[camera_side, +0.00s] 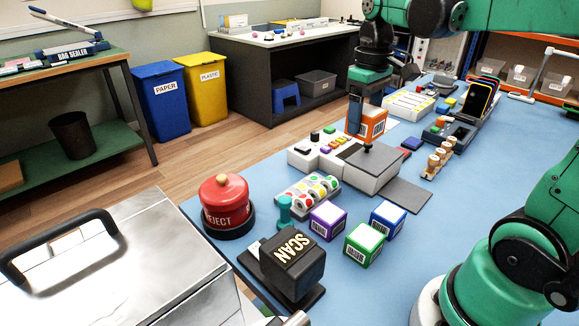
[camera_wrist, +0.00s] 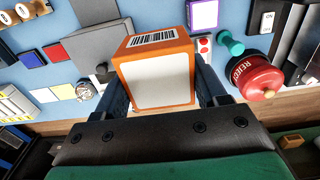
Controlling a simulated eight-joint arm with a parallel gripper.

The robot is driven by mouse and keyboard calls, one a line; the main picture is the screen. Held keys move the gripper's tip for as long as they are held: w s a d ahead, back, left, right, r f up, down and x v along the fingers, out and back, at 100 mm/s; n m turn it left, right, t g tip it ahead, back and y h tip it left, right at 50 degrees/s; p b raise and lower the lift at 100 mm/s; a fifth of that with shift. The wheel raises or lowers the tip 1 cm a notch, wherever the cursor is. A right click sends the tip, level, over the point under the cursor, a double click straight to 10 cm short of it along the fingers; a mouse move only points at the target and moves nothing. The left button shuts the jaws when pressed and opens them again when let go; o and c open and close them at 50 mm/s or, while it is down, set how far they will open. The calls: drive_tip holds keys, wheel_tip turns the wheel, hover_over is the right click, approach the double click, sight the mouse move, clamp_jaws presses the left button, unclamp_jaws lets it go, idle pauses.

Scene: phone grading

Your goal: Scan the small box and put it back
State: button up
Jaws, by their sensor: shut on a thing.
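My gripper (camera_side: 368,118) is shut on an orange box with white faces and a barcode (camera_side: 374,127). It holds the box above the far part of the blue table, behind the grey-white device. In the wrist view the orange box (camera_wrist: 160,80) sits between the two dark fingers of my gripper (camera_wrist: 160,92), its barcode on the orange side facing away from my wrist. The black scanner marked SCAN (camera_side: 293,262) stands at the near end of the table, well apart from the held box.
Purple (camera_side: 328,221), green (camera_side: 364,243) and blue (camera_side: 387,220) boxes stand right of the scanner. The red REJECT button (camera_side: 225,202) is left of it. A tray of coloured dots (camera_side: 308,192) and the grey-white device (camera_side: 345,162) lie between the held box and scanner.

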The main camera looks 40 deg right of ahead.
drive_tip(key=shift+r, duration=0.9)
drive_tip(key=shift+s+a+f, duration=0.75)
drive_tip(key=shift+a+f, duration=1.3)
drive_tip(key=shift+f, duration=0.15)
drive_tip(key=shift+s+a+f, duration=0.75)
drive_tip(key=shift+a+f, duration=1.35)
drive_tip(key=shift+f, duration=0.1)
drive_tip(key=shift+s+a+f, duration=0.75)
drive_tip(key=shift+a+f, duration=1.3)
drive_tip(key=shift+f, duration=0.15)
drive_tip(key=w+d+r, duration=0.4)
drive_tip(key=d+r, duration=0.2)
drive_tip(key=r, duration=0.1)
wheel_tip(320, 180, up, 6)
hover_over(349, 207)
drive_tip(key=shift+w+a+r, duration=0.1)
drive_tip(key=shift+a+r, duration=0.1)
drive_tip(key=shift+d+r, duration=0.15)
drive_tip(key=shift+d, duration=0.05)
wheel_tip(349, 207, down, 20)
drive_tip(key=shift+r, duration=0.2)
